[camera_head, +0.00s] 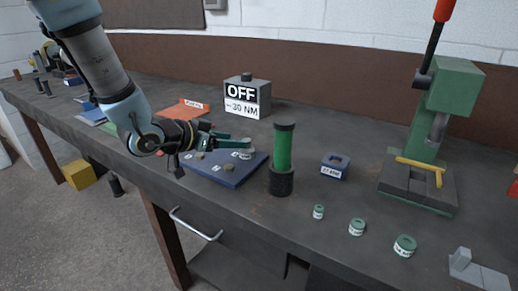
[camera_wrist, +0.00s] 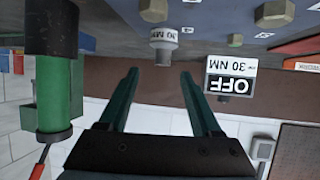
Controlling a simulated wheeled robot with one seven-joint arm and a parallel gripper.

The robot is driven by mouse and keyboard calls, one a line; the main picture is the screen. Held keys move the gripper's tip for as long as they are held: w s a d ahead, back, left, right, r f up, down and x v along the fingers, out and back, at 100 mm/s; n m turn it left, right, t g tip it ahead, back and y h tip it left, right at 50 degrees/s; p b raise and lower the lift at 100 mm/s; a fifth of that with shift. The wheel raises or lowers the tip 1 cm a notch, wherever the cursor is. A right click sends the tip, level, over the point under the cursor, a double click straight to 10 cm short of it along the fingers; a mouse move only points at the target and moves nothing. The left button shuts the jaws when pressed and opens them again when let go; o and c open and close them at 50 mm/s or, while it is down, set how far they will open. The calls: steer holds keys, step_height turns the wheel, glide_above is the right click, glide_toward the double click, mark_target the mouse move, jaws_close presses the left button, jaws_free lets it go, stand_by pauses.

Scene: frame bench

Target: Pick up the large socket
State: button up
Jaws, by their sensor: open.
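Three green sockets with white labels stand in a row on the front right of the bench in the head view. The large socket (camera_head: 405,246) is the rightmost; the medium socket (camera_head: 357,228) and small socket (camera_head: 318,212) are to its left. My gripper (camera_head: 251,147) is well to the left of them, low over a blue plate. In the wrist view my gripper (camera_wrist: 160,74) is open, with nothing between its fingers. A pale labelled cylinder (camera_wrist: 163,42) stands just beyond the fingertips. The sockets by the front edge cannot be made out in the wrist view.
The blue plate (camera_head: 222,176) carries several studs. A tall green cylinder with black ends (camera_head: 283,150) stands between my gripper and the sockets. A small blue block (camera_head: 335,167) and a green press (camera_head: 440,110) stand behind the sockets. A grey bracket (camera_head: 478,270) is right.

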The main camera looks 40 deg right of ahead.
mark_target(243, 153)
steer(key=x, duration=0.4)
steer(key=shift+d+f+p, duration=0.15)
steer(key=shift+d+p, duration=0.2)
steer(key=p+x, duration=0.2)
steer(key=x, duration=0.2)
steer(key=shift+w, duration=0.2)
steer(key=shift+w+d+f, duration=0.1)
steer(key=shift+d+f, duration=0.3)
steer(key=shift+d, duration=0.15)
steer(key=shift+c, duration=0.2)
jaws_close()
